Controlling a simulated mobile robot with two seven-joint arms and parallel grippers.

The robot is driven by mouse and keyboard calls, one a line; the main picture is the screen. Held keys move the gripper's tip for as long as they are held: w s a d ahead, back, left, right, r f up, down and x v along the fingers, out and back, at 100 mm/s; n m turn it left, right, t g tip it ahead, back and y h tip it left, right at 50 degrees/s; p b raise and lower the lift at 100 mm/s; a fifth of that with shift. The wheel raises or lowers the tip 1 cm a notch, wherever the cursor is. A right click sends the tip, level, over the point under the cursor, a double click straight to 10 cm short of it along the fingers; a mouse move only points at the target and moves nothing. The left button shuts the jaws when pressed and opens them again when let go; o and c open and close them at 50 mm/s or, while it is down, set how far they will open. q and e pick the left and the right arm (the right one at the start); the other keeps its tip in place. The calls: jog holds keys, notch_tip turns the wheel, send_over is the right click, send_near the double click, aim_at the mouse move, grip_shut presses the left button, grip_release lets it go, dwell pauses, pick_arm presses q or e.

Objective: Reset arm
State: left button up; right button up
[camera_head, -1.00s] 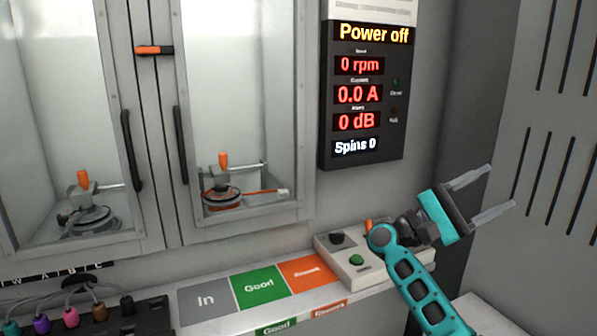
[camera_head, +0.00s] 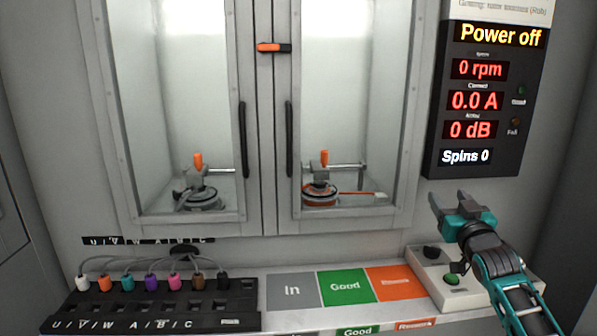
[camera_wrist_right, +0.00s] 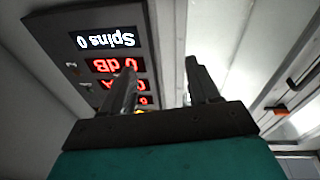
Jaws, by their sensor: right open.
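My right gripper (camera_head: 450,200) is open and empty, in front of the wall below the display panel. Its arm (camera_head: 505,275) comes in from the lower right and partly covers the control box. In the right wrist view my right gripper (camera_wrist_right: 160,85) shows two grey fingers spread apart with nothing between them. The display panel (camera_wrist_right: 95,55) appears upside down behind them. My left gripper is in neither view.
The control box (camera_head: 428,280) has a black knob and a green button. In, Good and orange pads (camera_head: 292,291) lie bare. A connector rack (camera_head: 160,310) stands left. Two closed glass doors (camera_head: 270,150) front the fixtures. The panel (camera_head: 484,100) reads Power off.

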jog(key=s+a+f+n+g, duration=0.1)
jog(key=s+a+f+g, duration=0.1)
jog(key=s+f, duration=0.35)
jog(key=s+a+f+n+g+y, duration=0.1)
jog(key=s+a+f, duration=0.2)
jog(key=f, duration=0.6)
jog(key=s+a+f+n+g, duration=0.1)
jog(key=s+a+f+g, duration=0.1)
jog(key=s+f, duration=0.4)
jog(key=s+a+f+g, duration=0.1)
jog(key=s+a+f, duration=0.2)
jog(key=s, duration=0.4)
jog(key=s+a+f+g+y, duration=0.1)
jog(key=s+a+f, duration=0.2)
jog(key=s+f, duration=0.2)
jog(key=s+a+f+m+g, duration=0.1)
jog(key=s+f, duration=0.3)
jog(key=s, duration=0.7)
jog(key=shift+a+f+g+y, duration=0.15)
jog(key=shift+a+g+y, duration=0.25)
jog(key=shift+a, duration=0.5)
